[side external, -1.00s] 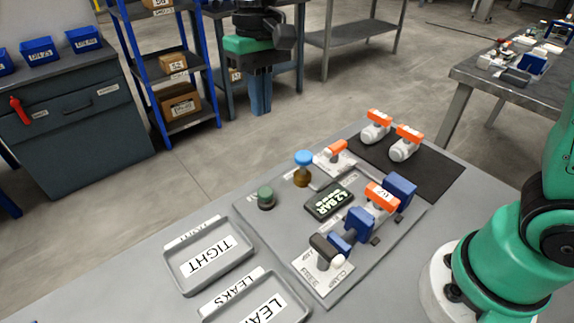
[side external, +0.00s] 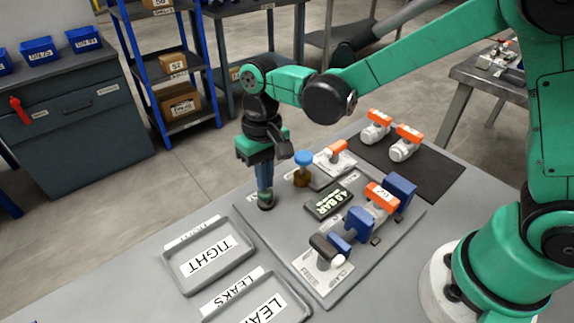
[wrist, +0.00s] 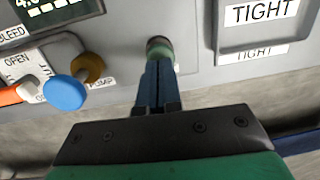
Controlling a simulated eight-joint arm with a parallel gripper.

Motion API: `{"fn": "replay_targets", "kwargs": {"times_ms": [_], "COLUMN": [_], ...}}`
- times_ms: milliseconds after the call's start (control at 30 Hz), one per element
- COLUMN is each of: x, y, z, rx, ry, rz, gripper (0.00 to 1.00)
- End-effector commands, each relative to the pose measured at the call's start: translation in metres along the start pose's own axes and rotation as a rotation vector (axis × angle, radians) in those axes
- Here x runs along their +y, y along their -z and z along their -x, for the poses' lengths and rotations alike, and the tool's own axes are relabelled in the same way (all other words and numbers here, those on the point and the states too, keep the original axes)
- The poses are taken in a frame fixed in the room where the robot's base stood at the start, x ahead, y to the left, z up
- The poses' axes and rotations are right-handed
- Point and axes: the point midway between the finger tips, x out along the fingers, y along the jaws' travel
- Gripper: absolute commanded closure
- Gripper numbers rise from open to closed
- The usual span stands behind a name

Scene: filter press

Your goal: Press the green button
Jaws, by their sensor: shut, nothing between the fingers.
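The green button (side external: 266,204) sits at the near-left edge of the grey press panel, mostly covered by my fingers. It also shows in the wrist view (wrist: 160,46), just beyond my fingertips. My gripper (side external: 265,196) points straight down over the button, shut and empty. Its fingertips (wrist: 159,64) are at the button's top and appear to touch it; I cannot tell whether the button is pushed in.
A blue-topped knob (side external: 303,160) stands close to the right of my gripper. The pressure display (side external: 329,201) is lit. An orange-handled valve (side external: 382,195) is held between blue jaws. The TIGHT tray (side external: 209,270) lies in front of the panel.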

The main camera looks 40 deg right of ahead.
Motion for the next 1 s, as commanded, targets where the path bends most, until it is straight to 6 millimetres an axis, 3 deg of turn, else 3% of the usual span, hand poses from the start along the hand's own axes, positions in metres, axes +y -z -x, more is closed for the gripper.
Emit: {"fn": "replay_targets", "kwargs": {"times_ms": [433, 667, 1000], "x": [0.0, 0.001, 0.0], "y": [0.0, 0.001, 0.002], "z": [-0.005, -0.025, -0.023], "rx": [0.0, 0.002, 0.004], "ry": [0.0, 0.0, 0.0], "rz": [0.0, 0.0, 0.001], "gripper": [1.0, 1.0, 1.0]}}
